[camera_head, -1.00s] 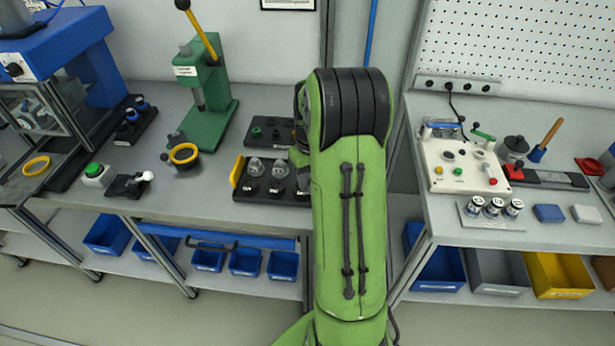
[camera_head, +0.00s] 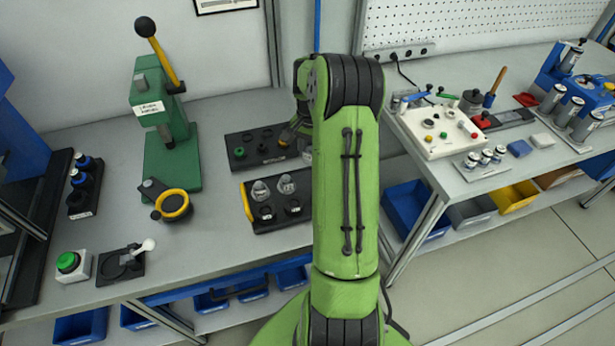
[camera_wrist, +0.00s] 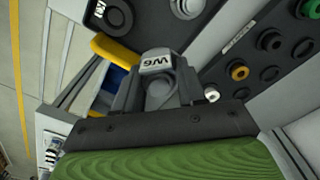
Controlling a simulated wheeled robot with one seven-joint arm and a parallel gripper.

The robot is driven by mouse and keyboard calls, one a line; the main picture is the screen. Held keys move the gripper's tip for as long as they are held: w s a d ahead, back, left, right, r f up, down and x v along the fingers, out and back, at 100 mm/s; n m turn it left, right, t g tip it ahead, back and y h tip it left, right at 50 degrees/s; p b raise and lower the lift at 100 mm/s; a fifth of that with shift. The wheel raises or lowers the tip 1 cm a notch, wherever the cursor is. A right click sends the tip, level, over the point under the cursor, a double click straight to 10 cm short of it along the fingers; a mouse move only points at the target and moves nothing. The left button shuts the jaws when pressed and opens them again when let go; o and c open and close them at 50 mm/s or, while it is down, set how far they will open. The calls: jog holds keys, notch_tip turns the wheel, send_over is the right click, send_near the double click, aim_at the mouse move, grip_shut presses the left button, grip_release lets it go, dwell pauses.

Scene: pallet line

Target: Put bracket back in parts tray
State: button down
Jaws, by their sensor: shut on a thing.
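My gripper (camera_wrist: 157,92) is shut on a grey piece marked "W6", which I take to be the bracket (camera_wrist: 160,72). The piece sits between the fingers, and its lower part is hidden by them. In the head view my arm hides most of the gripper and the bracket. A black tray with a yellow handle, likely the parts tray (camera_head: 287,226), lies on the left bench, just left of my arm. It holds clear or silvery pieces and dark round parts. In the wrist view the tray's dark surface (camera_wrist: 150,27) is beyond the gripper. I cannot tell if the bracket touches it.
A second black tray (camera_head: 243,160) with round parts lies behind. A green press (camera_head: 165,130) with a yellow lever stands left, with a yellow ring (camera_head: 174,205) in front. A green button box (camera_head: 72,266) is near the front edge. A control panel (camera_head: 440,135) is on the right bench.

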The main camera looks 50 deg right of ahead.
notch_tip(320, 180, down, 10)
jog(key=shift+b, duration=0.75)
jog(key=c, duration=0.9)
grip_release()
jog(key=shift+s, duration=0.1)
jog(key=shift+c, duration=0.2)
